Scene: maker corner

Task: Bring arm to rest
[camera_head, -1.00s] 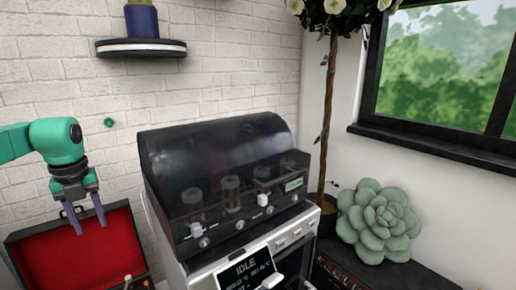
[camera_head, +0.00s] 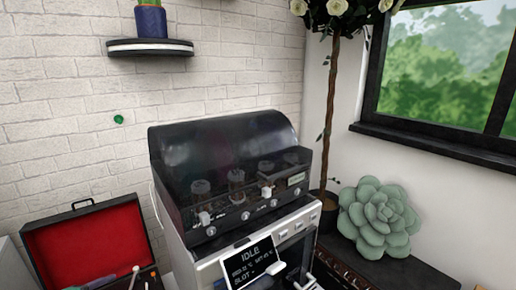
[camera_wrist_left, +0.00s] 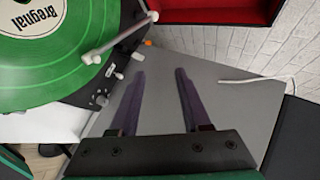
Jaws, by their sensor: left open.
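My left gripper (camera_wrist_left: 160,95) shows in the left wrist view with its two fingers apart and nothing between them. It is over a plain grey surface (camera_wrist_left: 222,120), beside a turntable. My left arm and gripper are out of the head view. My right gripper is in neither view.
A turntable with a green record (camera_wrist_left: 50,50) is at the wrist view's upper left. In the head view, a red-lined open case (camera_head: 95,245) stands left of a dark-hooded machine (camera_head: 235,165) with an IDLE screen (camera_head: 252,262). A green succulent (camera_head: 380,215) sits at right.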

